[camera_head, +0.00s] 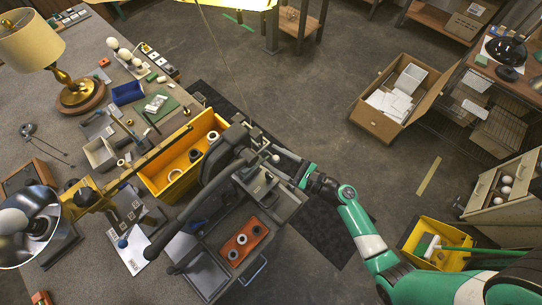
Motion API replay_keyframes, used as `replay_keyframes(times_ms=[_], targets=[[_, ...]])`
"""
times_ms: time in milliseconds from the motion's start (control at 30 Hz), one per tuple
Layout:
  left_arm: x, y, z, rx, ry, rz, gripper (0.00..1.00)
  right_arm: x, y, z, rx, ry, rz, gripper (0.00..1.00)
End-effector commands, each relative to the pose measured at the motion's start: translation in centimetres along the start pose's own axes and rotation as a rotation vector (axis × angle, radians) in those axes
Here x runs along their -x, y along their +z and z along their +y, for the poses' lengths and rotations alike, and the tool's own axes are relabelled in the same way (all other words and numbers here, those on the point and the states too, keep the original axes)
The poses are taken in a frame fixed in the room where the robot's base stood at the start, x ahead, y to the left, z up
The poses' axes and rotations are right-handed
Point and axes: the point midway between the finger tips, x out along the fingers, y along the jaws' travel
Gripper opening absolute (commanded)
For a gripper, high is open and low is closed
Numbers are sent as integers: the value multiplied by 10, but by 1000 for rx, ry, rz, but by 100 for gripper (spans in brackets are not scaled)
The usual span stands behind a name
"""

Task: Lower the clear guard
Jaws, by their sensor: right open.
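My right gripper (278,160) reaches in from the lower right to the machine's right side. It is open; its fingertips are small and partly lost against the dark machine parts. I cannot clearly make out the clear guard or its angle, nor whether the gripper touches it. My left gripper is not in view.
A yellow bin (180,163) with rings lies left of the machine. A brass lamp (75,85) and small parts crowd the left bench. A cardboard box (390,100) and a yellow bin (421,235) stand at right. The floor between is largely clear.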

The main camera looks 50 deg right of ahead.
Motion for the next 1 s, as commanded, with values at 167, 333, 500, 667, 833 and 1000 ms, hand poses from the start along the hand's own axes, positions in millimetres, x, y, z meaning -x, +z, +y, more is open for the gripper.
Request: replay_keyframes(times_ms=[167,333,500,667,833,1000], targets=[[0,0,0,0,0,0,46,0,0,0,0,0,0,41],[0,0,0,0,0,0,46,0,0,0,1,0,0,10],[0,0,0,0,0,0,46,0,0,0,1,0,0,0],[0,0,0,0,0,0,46,0,0,0,1,0,-1,0],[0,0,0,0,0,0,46,0,0,0,1,0,-1,0],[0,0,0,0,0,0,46,0,0,0,1,0,-1,0]])
